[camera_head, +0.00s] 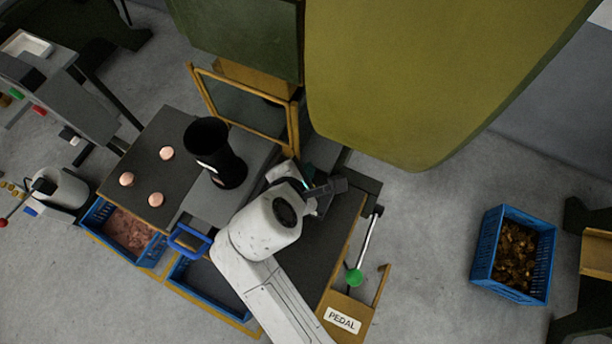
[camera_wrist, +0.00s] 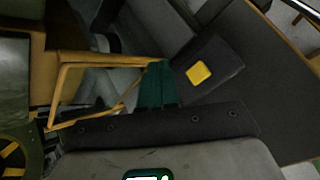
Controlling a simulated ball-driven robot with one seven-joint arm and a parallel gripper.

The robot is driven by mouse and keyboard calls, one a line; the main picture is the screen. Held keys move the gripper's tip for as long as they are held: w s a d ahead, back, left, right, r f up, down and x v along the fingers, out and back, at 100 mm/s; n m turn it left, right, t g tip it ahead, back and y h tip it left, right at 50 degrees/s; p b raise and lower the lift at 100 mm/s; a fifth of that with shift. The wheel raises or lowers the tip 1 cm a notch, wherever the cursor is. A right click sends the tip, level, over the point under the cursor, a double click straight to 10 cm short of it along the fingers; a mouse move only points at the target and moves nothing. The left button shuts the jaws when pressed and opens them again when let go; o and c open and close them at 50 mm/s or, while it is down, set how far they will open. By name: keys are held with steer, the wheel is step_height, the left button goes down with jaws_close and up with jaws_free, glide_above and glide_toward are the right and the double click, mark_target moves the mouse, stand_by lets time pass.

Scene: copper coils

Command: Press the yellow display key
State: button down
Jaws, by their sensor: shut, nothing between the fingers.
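The yellow key (camera_wrist: 199,73) is a small square button on the face of a dark box (camera_wrist: 223,60) in the wrist view. In that view my gripper (camera_wrist: 160,66) shows dark green fingers held together, with nothing between them. The fingertips lie just left of the key in the picture; a gap to the box cannot be judged. In the head view my gripper (camera_head: 322,188) is at the end of my white arm, over the right part of the workbench. The yellow key cannot be made out there.
A yellow-framed guard (camera_head: 245,100) stands behind, beside a large olive machine body (camera_head: 430,70). A black cylinder (camera_head: 208,140) and several copper discs (camera_head: 167,153) are on the left. A green-knobbed lever (camera_head: 354,277) is near the PEDAL plate (camera_head: 343,320). A blue crate (camera_head: 482,250) stands right.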

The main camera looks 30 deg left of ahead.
step_height(320, 180, down, 5)
steer(key=b, duration=0.5)
steer(key=shift+f, duration=0.2)
steer(key=shift+f+b, duration=0.55)
steer(key=shift+f, duration=0.6)
steer(key=shift+f, duration=0.1)
stand_by(0.6)
steer(key=shift+f, duration=0.3)
steer(key=shift+f, duration=0.55)
stand_by(0.7)
steer(key=shift+r, duration=0.1)
steer(key=shift+r+p, duration=0.9)
steer(key=shift+p, duration=0.3)
